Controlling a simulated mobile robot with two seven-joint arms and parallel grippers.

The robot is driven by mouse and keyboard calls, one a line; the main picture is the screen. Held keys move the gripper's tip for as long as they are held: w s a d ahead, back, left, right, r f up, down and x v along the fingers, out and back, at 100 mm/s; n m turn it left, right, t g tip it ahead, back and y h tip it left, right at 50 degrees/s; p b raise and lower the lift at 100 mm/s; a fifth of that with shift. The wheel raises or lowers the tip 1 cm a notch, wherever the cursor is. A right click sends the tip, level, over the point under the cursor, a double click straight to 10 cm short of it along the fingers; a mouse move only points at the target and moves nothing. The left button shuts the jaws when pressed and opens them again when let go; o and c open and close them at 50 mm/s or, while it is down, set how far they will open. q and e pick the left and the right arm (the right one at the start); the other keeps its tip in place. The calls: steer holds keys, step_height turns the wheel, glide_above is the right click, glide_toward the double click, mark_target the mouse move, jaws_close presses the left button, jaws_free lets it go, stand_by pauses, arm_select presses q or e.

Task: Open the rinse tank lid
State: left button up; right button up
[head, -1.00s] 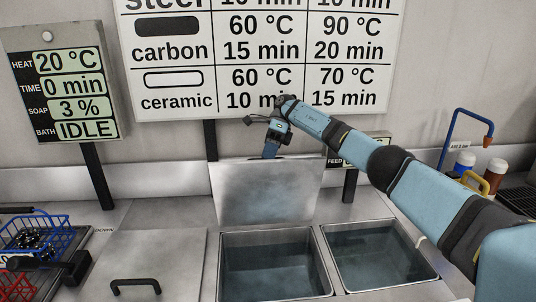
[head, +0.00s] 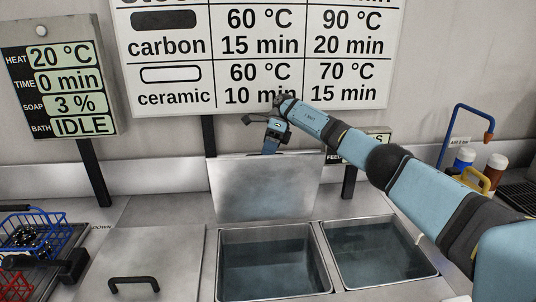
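The rinse tank lid (head: 265,189) stands raised and nearly upright at the back of an open tank (head: 278,264) that holds liquid. My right arm comes in from the right and reaches over the tanks to the lid's top edge. My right gripper (head: 270,149) is at that top edge, pointing down behind it. The lid hides the fingertips, so I cannot tell whether they are shut on anything. My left gripper is not in view.
A second open tank (head: 379,253) with liquid is on the right. A closed lid with a black handle (head: 134,283) is on the left. A blue wire basket (head: 38,235) stands at far left. Bottles (head: 463,158) and a blue hooked pipe (head: 467,108) are at back right.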

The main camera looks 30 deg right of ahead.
arm_select(q)
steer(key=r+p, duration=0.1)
steer(key=p, duration=0.1)
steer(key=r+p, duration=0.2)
steer(key=p, duration=0.1)
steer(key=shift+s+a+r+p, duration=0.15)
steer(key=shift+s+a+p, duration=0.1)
steer(key=shift+p, duration=0.1)
arm_select(e)
step_height(320, 180, up, 20)
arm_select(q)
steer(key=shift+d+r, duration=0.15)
